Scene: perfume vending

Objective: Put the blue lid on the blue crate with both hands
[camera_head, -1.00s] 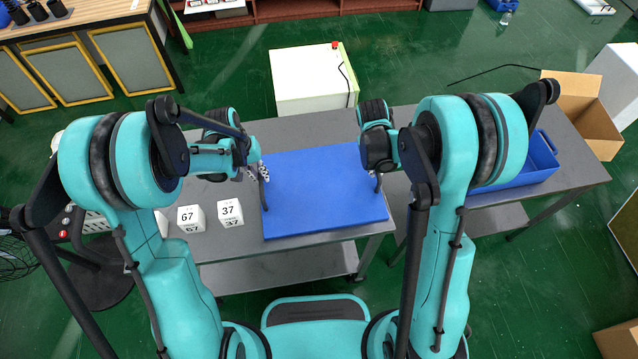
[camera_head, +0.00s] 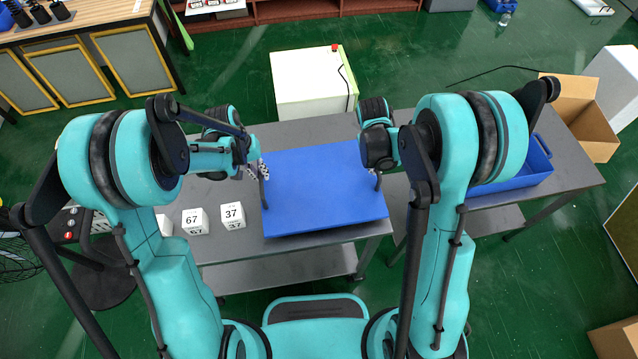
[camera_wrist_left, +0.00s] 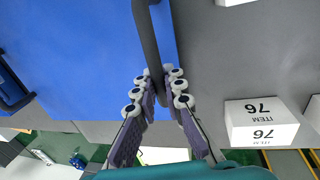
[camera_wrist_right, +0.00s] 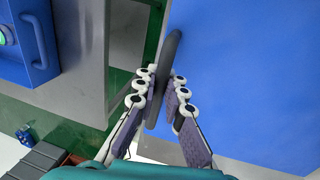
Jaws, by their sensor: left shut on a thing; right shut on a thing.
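The blue lid (camera_head: 325,200) is a flat panel with a dark bar handle on each side, in the middle of the head view over the grey table. My left gripper (camera_head: 262,172) is shut on its left handle, which shows between the fingers in the left wrist view (camera_wrist_left: 146,45). My right gripper (camera_head: 377,178) is shut on the right handle, seen in the right wrist view (camera_wrist_right: 170,60). The open blue crate (camera_head: 540,160) stands to the right, partly hidden by my right arm. I cannot tell how high the lid is above the table.
A gap (camera_wrist_right: 120,70) shows between table tops. A white cabinet (camera_head: 312,82) stands behind the table. An open cardboard box (camera_head: 585,115) is beyond the crate.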

